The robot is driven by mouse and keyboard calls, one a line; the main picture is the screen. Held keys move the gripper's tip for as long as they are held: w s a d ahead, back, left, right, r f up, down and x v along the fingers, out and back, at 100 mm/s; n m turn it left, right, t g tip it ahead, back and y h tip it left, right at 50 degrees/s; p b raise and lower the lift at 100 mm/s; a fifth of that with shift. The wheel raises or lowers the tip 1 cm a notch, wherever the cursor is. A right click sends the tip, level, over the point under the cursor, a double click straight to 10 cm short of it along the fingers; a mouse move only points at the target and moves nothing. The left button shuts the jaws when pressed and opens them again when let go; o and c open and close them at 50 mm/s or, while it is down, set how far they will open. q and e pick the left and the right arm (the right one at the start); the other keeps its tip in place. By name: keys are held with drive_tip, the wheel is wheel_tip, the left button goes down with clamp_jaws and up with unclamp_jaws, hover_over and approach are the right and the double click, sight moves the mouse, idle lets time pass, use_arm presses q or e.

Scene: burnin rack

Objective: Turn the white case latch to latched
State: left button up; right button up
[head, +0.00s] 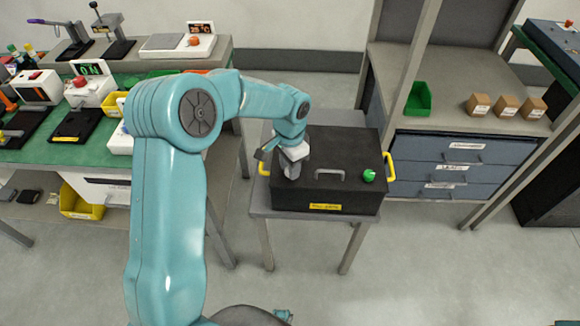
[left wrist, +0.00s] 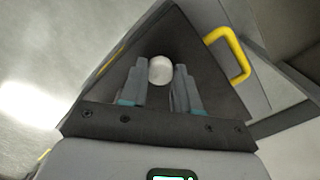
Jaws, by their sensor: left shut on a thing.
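The black case (head: 335,195) stands closed on a small grey table, with a grey handle (head: 330,173) on its lid and a yellow handle at each side. The white case latch (left wrist: 161,70) shows in the left wrist view as a round white knob on the dark lid. My left gripper (head: 291,170) is over the left part of the lid. In the left wrist view its two fingers (left wrist: 160,88) are on either side of the white latch, shut on it. In the head view the gripper hides this latch.
A green knob (head: 369,175) sits on the lid's right part. A yellow side handle (head: 390,166) sticks out at the right. A workbench with devices is on the left. A shelf with a green bin (head: 418,100) and small boxes (head: 506,105) is on the right.

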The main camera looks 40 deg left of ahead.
use_arm(q)
drive_tip(key=shift+n, duration=0.7)
drive_tip(key=o, duration=1.1)
drive_tip(key=shift+c, duration=0.2)
wheel_tip(320, 180, up, 16)
drive_tip(key=p, duration=0.1)
drive_tip(key=shift+r+p, duration=0.2)
drive_tip(key=shift+p, duration=0.2)
